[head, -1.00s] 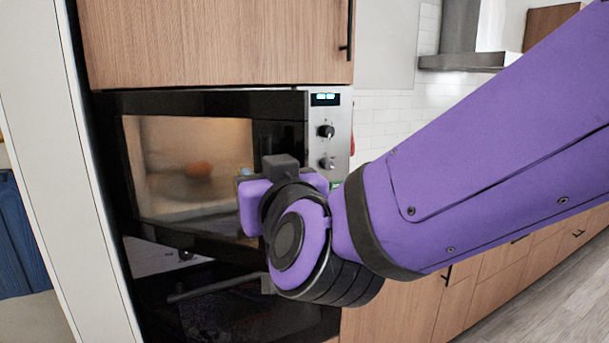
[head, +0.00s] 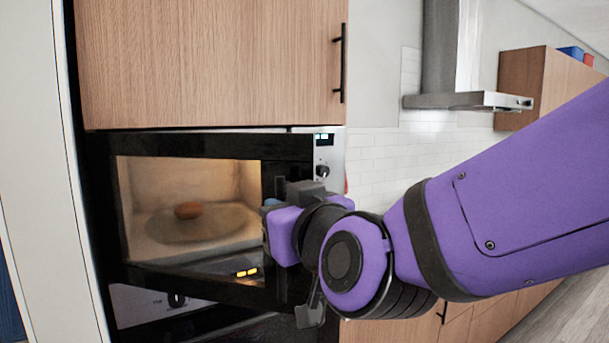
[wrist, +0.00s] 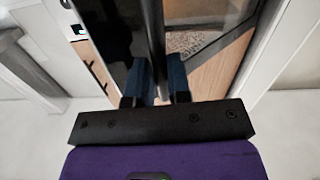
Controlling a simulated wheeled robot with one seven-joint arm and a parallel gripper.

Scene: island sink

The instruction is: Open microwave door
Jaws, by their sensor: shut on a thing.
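The microwave (head: 330,145) is built into a wooden cabinet column. Its black-framed door (head: 135,215) stands partly open, its right edge swung out from the control panel. Through the window I see a lit inside with a round plate and an orange-brown item (head: 188,210). My gripper (head: 272,220) is at the door's right side, its fingertips largely hidden behind the wrist in the head view. In the wrist view, two blue fingers (wrist: 157,80) are shut on a dark upright bar, the door handle (wrist: 153,35).
A wooden cupboard (head: 210,65) with a black handle sits directly above. An oven (head: 215,325) lies below the microwave. A white panel (head: 45,180) borders the left. A range hood (head: 465,100) and tiled wall are at right.

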